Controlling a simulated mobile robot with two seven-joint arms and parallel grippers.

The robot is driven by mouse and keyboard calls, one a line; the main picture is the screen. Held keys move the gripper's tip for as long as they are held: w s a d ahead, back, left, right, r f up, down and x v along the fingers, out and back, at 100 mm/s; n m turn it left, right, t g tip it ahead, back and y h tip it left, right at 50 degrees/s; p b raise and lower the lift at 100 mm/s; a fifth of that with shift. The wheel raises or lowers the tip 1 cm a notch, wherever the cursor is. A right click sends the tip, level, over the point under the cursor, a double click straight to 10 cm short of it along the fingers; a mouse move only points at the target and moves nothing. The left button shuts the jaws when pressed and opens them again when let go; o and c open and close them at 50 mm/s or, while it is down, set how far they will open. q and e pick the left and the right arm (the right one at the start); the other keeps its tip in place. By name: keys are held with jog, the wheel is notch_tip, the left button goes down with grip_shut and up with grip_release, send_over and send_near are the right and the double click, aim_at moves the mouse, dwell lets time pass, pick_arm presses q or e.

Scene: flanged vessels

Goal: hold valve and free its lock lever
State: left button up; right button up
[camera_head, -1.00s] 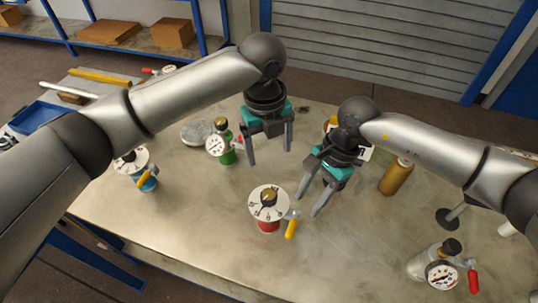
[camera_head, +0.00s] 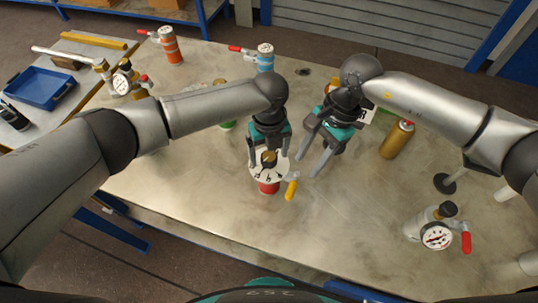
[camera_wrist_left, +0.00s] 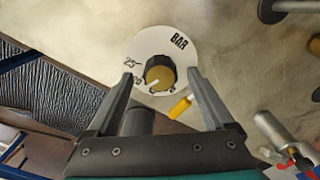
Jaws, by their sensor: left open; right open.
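The valve with a red body, white dial (camera_head: 268,176) and brass-and-black knob (camera_head: 269,157) stands upright on the table. Its yellow lever (camera_head: 291,187) sticks out at the right. My left gripper (camera_head: 268,162) is open above this valve, a finger on each side of the knob. In the left wrist view, the knob (camera_wrist_left: 160,73) lies between the spread fingertips (camera_wrist_left: 160,79); whether they touch the dial I cannot tell. The yellow lever (camera_wrist_left: 180,108) shows beside the right finger. My right gripper (camera_head: 309,166) is open and empty, just right of the valve and behind the lever.
Orange (camera_head: 171,45) and blue (camera_head: 265,58) vessels stand at the back.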

pick_arm(q)
jog(key=shift+f, duration=0.85)
grip_shut()
dwell(1.4)
